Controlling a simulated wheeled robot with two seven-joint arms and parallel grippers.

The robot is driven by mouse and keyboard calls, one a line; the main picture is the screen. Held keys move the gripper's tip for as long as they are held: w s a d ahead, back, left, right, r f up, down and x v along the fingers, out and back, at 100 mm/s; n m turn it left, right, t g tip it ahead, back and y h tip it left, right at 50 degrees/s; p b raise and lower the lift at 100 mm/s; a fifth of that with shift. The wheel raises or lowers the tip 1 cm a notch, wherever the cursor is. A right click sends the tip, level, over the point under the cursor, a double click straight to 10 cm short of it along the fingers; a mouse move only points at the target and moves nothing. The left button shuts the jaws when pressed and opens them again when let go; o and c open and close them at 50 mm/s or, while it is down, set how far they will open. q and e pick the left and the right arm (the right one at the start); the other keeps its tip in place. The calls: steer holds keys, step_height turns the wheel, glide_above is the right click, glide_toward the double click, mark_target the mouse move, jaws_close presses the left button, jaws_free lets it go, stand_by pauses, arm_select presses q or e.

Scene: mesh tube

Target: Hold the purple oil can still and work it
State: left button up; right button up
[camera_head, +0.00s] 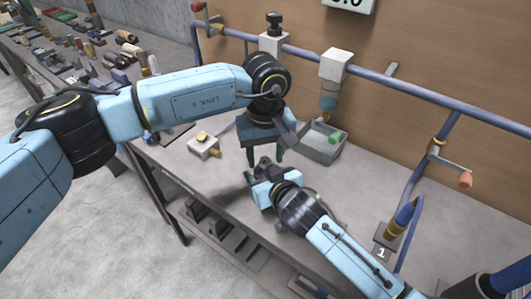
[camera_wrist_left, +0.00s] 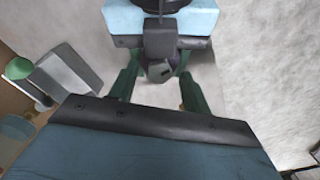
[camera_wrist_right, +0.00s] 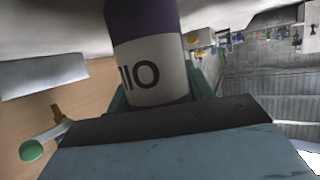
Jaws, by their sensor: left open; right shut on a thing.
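The purple oil can (camera_wrist_right: 145,55) fills the upper middle of the right wrist view, with a white label whose dark letters appear upside down. My right gripper (camera_head: 258,177) is shut on it; its green fingers show on both sides of the can in the right wrist view. In the head view I cannot make out the can among the grippers. My left gripper (camera_head: 264,160) points down just above and behind the right one. Its green fingers are spread in the left wrist view (camera_wrist_left: 158,75), with a dark grey part between them that I cannot identify.
A grey tray (camera_head: 318,154) holding a green-topped thing stands behind the grippers. A small white block with a yellow knob (camera_head: 202,139) sits to their left. A blue rail (camera_head: 400,83) and a crank (camera_head: 450,165) run along the back. The bench front edge is close.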

arm_select(q)
steer(key=shift+c, duration=0.5)
steer(key=c, duration=0.9)
steer(key=shift+n, duration=3.1)
steer(key=o, duration=1)
